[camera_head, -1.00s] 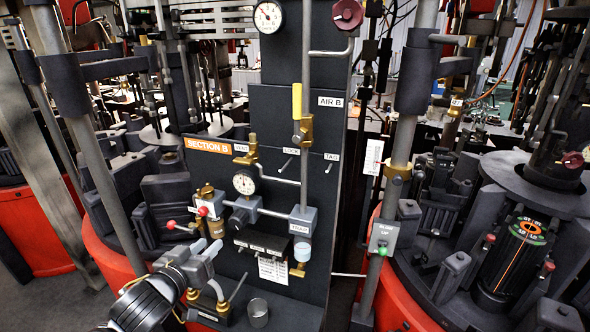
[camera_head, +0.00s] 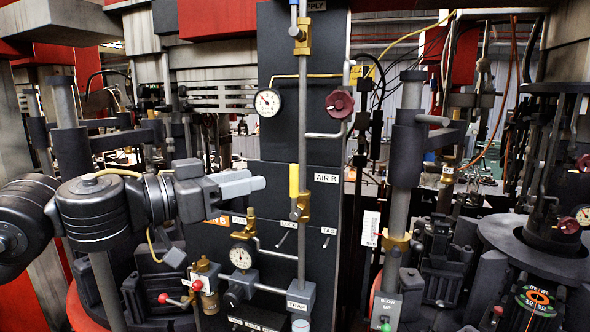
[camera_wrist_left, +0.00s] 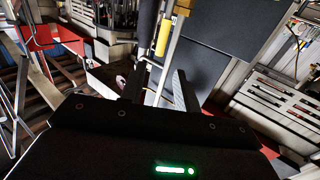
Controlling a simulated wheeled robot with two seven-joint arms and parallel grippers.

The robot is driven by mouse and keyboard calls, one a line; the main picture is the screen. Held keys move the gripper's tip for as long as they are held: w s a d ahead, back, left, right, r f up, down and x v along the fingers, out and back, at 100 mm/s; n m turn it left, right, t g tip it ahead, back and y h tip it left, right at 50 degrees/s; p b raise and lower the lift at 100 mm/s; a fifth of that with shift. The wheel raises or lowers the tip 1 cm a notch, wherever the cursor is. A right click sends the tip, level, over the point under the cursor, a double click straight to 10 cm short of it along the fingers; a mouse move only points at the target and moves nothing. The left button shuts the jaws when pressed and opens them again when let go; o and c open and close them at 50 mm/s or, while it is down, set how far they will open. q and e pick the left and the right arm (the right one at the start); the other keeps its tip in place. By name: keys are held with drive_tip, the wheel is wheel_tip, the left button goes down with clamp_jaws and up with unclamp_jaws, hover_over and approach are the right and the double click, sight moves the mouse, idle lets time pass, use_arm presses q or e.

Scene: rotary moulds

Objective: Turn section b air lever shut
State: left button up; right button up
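The section B air lever (camera_head: 294,180) is a yellow handle standing upright beside the grey vertical pipe, above a brass valve body (camera_head: 302,207). The "AIR B" label (camera_head: 326,178) is to its right. In the left wrist view the yellow lever (camera_wrist_left: 163,36) shows ahead, beyond the fingertips. My left gripper (camera_head: 258,184) reaches in from the left at about the lever's height, its tips a little left of it in the picture. The left wrist view shows its two fingers (camera_wrist_left: 160,70) apart with nothing held between them. My right gripper is out of view.
A gauge (camera_head: 268,102) and a dark red handwheel (camera_head: 339,104) are above the lever. Another brass valve (camera_head: 303,36) is at the top of the pipe. Below are a second gauge (camera_head: 241,256) and red-knobbed levers (camera_head: 196,285). My left arm partly hides the orange section sign (camera_head: 217,221).

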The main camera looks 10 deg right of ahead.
sight(291, 171)
use_arm(q)
drive_tip(key=p+x, duration=0.3)
drive_tip(key=x, duration=0.6)
drive_tip(key=shift+d+r, duration=0.1)
drive_tip(key=shift+d, duration=0.1)
drive_tip(key=shift+w+d+p, duration=0.25)
drive_tip(key=shift+d+p, duration=0.15)
drive_tip(key=shift+d, duration=0.15)
drive_tip(key=shift+c, duration=0.4)
drive_tip(key=c, duration=0.5)
clamp_jaws()
